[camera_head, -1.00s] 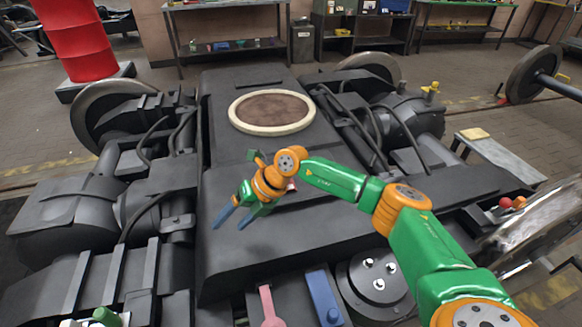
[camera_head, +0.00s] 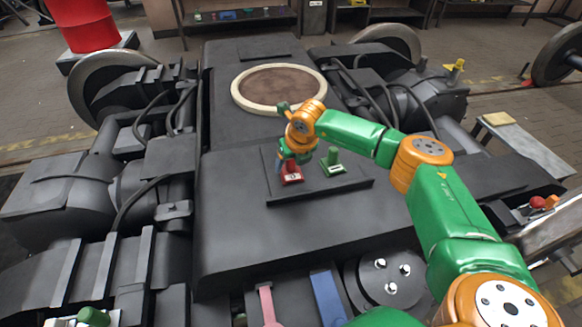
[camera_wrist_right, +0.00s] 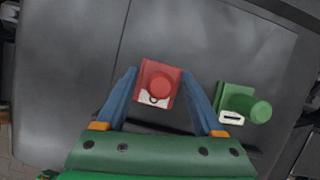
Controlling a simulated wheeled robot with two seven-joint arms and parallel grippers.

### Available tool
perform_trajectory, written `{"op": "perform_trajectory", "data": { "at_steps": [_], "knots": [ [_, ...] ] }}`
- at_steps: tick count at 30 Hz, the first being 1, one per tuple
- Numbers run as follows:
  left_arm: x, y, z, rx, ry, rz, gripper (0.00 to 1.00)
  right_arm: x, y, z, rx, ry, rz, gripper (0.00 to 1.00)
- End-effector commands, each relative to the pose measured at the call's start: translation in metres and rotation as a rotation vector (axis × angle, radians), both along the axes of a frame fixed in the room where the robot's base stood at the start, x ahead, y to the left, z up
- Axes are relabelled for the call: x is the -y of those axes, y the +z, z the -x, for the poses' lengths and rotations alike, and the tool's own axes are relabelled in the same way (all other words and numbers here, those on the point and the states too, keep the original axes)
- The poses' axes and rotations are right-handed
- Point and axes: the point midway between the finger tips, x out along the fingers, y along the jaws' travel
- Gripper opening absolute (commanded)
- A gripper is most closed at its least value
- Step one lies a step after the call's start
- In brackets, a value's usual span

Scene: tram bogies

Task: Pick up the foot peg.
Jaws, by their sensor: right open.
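Two pegs stand on a dark plate (camera_head: 318,190) on top of the bogie. The red peg (camera_head: 291,178) has a square foot with a white label and a round knob; it also shows in the right wrist view (camera_wrist_right: 160,85). The green peg (camera_head: 333,163) stands to its right, also in the right wrist view (camera_wrist_right: 240,105). I cannot tell which one is the foot peg. My right gripper (camera_wrist_right: 161,74) points down, open, its blue fingers on either side of the red peg with gaps visible. My left gripper is out of view.
A round cream-rimmed opening (camera_head: 279,88) lies behind the plate. Hoses and dark housings flank the bogie's middle. A pink lever (camera_head: 266,303) and a blue bar (camera_head: 326,298) lie at the front. The bogie top left of the plate is clear.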

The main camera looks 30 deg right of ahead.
Motion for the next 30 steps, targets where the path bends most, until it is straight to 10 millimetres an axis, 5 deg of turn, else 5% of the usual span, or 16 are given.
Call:
{"op": "perform_trajectory", "data": {
  "at_steps": [4, 12, 23, 30],
  "knots": [
    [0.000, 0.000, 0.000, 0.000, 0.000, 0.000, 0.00, 0.000, 0.000, 0.000, 0.000, 0.000, -0.001, 0.69],
    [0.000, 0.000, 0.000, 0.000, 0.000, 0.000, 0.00, 0.000, 0.000, 0.000, -0.001, 0.000, -0.001, 0.00],
    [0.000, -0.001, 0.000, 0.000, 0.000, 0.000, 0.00, 0.000, 0.003, 0.000, -0.001, 0.000, -0.001, 0.00],
    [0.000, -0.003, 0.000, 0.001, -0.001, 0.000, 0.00, -0.005, 0.044, 0.008, 0.004, 0.006, -0.002, 0.00]
  ]
}}
